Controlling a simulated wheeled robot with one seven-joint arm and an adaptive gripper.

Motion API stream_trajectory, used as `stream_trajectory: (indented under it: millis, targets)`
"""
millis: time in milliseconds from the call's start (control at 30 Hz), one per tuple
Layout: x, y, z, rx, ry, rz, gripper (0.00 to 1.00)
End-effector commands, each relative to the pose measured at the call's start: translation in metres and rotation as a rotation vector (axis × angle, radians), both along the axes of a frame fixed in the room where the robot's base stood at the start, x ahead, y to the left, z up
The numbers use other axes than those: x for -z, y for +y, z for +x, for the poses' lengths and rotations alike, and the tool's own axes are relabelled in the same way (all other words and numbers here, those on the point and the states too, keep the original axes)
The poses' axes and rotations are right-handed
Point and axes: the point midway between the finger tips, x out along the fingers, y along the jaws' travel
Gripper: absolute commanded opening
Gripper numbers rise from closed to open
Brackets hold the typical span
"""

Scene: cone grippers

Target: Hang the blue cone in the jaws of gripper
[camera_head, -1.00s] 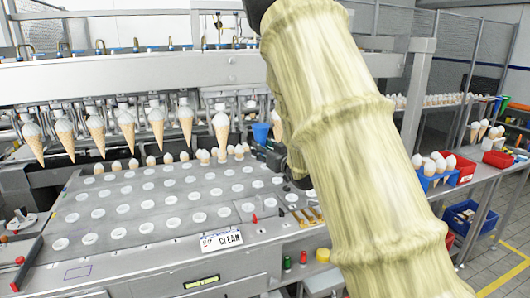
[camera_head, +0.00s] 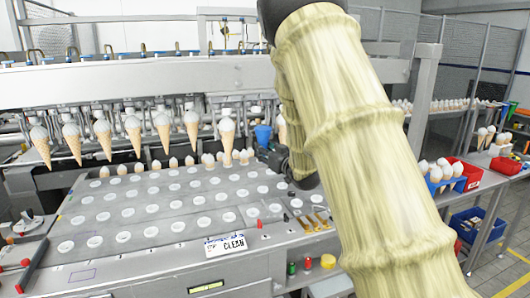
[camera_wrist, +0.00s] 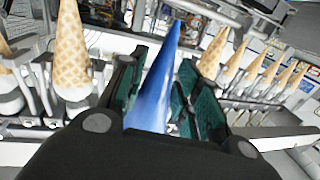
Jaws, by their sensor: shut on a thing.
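The blue cone (camera_wrist: 155,92) is between the dark green-padded fingers of my gripper (camera_wrist: 160,85) in the wrist view, with its narrow tip toward the top of that picture. My gripper is shut on it. Its wide end is hidden behind the gripper body. Waffle cones stand on both sides of it in the wrist view, one larger on the left (camera_wrist: 70,50). In the head view a row of metal jaws holds cones (camera_head: 133,135), tips down, with a wider gap right of the large cone (camera_head: 227,140).
A grey tray table (camera_head: 70,222) with rows of white round holes lies below the hanging cones. A red bin (camera_head: 467,177) and a blue rack of cones (camera_head: 436,187) are on the right bench.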

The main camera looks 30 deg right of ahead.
Motion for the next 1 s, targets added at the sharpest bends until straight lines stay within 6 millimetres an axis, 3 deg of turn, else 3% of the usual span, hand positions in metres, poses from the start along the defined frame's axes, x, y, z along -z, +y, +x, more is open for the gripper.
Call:
stream_trajectory:
  millis: [1000]
  targets:
    - [0.001, -0.004, 0.018, 0.000, 0.000, 0.001, 0.16]
